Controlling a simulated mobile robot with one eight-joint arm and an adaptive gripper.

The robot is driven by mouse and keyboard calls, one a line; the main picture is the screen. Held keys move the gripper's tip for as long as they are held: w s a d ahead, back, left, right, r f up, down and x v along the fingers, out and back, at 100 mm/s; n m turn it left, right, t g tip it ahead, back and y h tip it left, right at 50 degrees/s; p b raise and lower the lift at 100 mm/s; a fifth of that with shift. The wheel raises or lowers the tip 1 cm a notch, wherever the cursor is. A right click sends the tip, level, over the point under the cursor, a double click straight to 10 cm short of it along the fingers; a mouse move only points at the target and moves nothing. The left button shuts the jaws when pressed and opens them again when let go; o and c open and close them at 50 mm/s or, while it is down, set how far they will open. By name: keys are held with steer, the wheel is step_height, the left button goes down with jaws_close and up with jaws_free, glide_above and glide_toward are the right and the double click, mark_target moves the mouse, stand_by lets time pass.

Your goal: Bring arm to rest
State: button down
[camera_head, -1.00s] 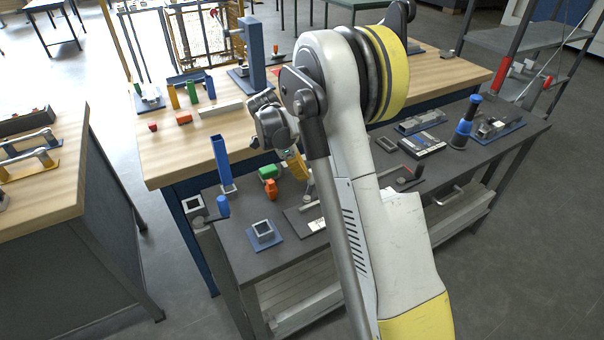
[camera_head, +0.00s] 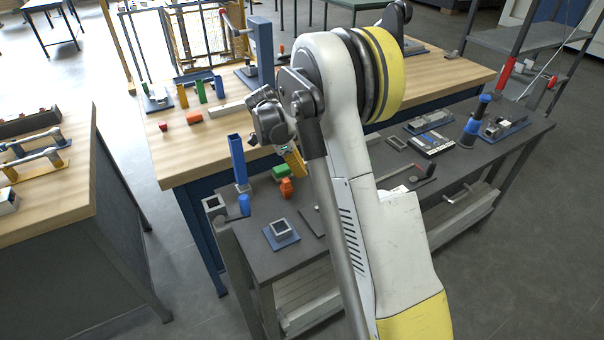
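My arm (camera_head: 345,190) rises from the bottom centre, white with yellow bands, and folds over at a raised elbow. Its wrist end (camera_head: 268,122) hangs to the left of the upper link, over the near edge of the wooden bench. My gripper (camera_head: 292,158) is small and partly hidden by the arm's grey rod. A yellow-orange piece shows there; I cannot tell whether it is a finger or something held. The finger opening does not show.
A dark table (camera_head: 335,235) stands under the arm, with a blue post (camera_head: 238,160), an orange part (camera_head: 287,187), a green block (camera_head: 284,173) and a square socket (camera_head: 281,230). Behind is a wooden bench (camera_head: 220,135) with coloured blocks. Another bench (camera_head: 75,190) stands left. Grey floor is open at right.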

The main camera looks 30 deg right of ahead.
steer(key=d+p+v, duration=0.1)
steer(key=p+v, duration=0.1)
steer(key=v, duration=0.7)
steer(key=shift+r+p, duration=0.2)
steer(key=shift+p, duration=0.1)
